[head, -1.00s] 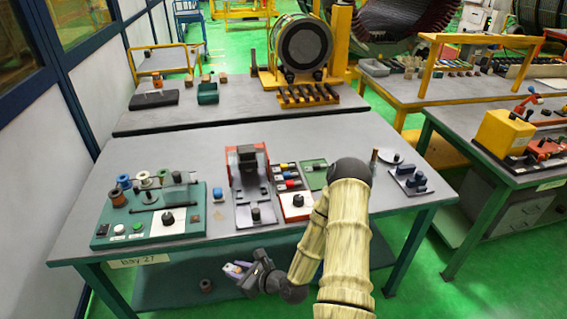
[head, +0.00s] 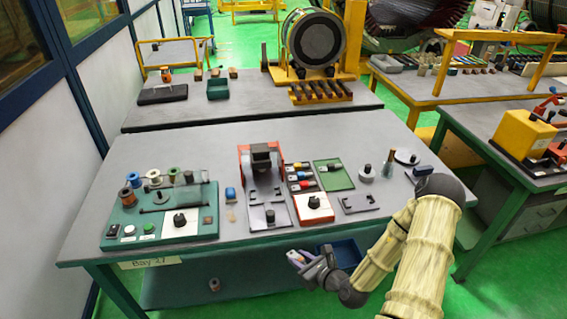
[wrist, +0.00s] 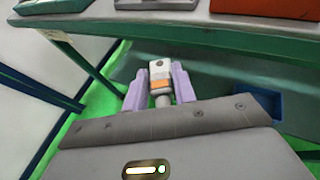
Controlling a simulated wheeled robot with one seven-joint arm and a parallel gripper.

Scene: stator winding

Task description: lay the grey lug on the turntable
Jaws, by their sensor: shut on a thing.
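My gripper (head: 299,259) is below and in front of the near table's front edge. In the wrist view its two pale purple fingers (wrist: 160,92) are shut on the grey lug (wrist: 160,66), which has a hole in its top and an orange band. A pale round disc (head: 407,157) at the right rear of the near table looks like the turntable. It is well up and to the right of my gripper.
The near table (head: 215,165) carries a green winding board (head: 160,217), a red-framed device (head: 260,160), a green plate (head: 334,175) and an upright brown post (head: 389,163). A dark blue bin (head: 341,254) is under the table edge, beside my gripper.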

